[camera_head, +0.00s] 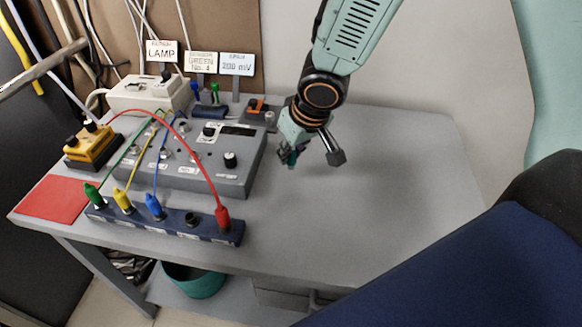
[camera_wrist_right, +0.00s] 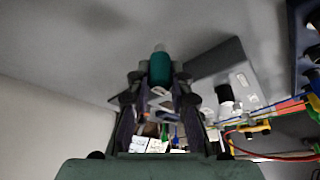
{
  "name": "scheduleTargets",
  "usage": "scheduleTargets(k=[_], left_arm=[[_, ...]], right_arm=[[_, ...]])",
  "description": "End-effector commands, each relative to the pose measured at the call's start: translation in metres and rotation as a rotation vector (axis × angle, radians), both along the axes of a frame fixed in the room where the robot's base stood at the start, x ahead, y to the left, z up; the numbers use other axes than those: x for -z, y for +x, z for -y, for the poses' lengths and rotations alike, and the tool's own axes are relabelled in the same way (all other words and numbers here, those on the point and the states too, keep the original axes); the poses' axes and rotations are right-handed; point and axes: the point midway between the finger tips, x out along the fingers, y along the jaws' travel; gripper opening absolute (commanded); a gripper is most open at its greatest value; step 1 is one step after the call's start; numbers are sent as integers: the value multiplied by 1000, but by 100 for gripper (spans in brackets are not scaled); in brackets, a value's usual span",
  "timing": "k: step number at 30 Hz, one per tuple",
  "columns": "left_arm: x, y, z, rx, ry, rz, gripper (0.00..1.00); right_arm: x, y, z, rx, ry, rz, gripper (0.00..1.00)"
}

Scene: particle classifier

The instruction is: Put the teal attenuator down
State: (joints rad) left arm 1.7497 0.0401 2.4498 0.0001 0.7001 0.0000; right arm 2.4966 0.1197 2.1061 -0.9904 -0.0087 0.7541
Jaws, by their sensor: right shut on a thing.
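My right gripper (camera_head: 291,158) comes down from the top over the grey table, to the right of the grey console. In the right wrist view its two fingers (camera_wrist_right: 159,84) are closed on the teal attenuator (camera_wrist_right: 159,68), a short teal cylinder with a pale end pointing away from the wrist. In the head view the attenuator is mostly lost among the dark fingers. It is close to the table top; I cannot tell whether it touches. My left gripper is not in view.
The grey console (camera_head: 205,168) stands left of the gripper, with a blue strip (camera_head: 175,224) of coloured plugs and cables before it. A red mat (camera_head: 54,199), yellow box (camera_head: 92,143) and white box (camera_head: 150,93) are further left. The grey table (camera_head: 370,190) is clear to the right.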

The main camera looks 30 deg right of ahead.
Motion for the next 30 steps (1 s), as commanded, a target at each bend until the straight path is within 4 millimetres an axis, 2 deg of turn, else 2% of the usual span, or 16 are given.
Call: scheduleTargets(k=[12,27,28,30], left_arm=[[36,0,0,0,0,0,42],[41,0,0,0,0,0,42],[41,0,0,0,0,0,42],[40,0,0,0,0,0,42]], right_arm=[[36,-1,1,-2,-1,0,0],[41,-1,1,-1,0,0,0],[41,-1,1,-1,0,0,21],[40,-1,1,-1,0,0,27]])
